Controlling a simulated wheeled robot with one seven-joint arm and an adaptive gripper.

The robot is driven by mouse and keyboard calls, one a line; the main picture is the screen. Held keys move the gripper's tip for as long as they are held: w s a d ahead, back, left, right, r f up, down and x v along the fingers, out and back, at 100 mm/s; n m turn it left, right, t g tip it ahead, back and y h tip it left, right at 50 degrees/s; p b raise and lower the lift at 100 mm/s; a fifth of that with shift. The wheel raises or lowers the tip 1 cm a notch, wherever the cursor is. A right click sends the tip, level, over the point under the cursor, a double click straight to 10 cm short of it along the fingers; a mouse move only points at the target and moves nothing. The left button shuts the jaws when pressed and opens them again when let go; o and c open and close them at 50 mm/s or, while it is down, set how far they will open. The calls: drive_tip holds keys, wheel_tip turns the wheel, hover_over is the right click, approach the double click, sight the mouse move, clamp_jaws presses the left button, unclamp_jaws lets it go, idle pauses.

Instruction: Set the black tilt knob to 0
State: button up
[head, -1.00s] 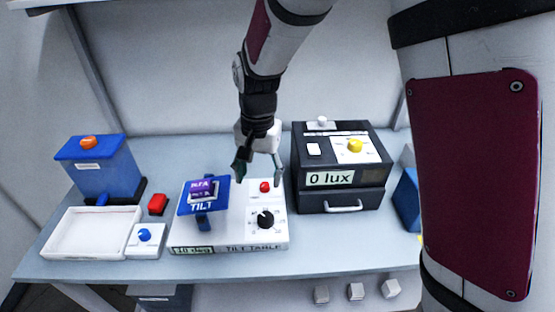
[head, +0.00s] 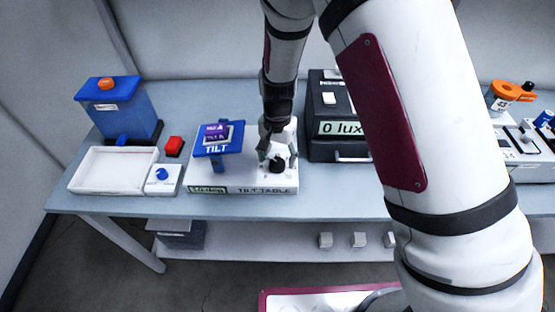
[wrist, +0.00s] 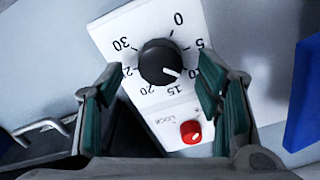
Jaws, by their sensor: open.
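The black tilt knob (wrist: 158,62) sits on a white dial plate marked 0 to 30 in the wrist view. Its white pointer mark aims at the lower right, toward the part between 5 and 15 that a finger partly hides. In the head view the knob (head: 277,167) is on the right of the white tilt table (head: 240,181), whose small display (head: 208,190) seems to read 10 deg. My gripper (head: 278,157) is open above the knob. In the wrist view the fingers of my gripper (wrist: 160,78) stand on either side of the knob, apart from it.
A red lock button (wrist: 191,131) lies near the knob. The blue tilt platform (head: 220,146) stands to the left. A black box with a 0 lux display (head: 340,128) stands close on the right. A white tray (head: 112,182) and blue bin (head: 118,118) are farther left.

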drive_tip(key=shift+f, duration=1)
drive_tip(key=c, duration=1.2)
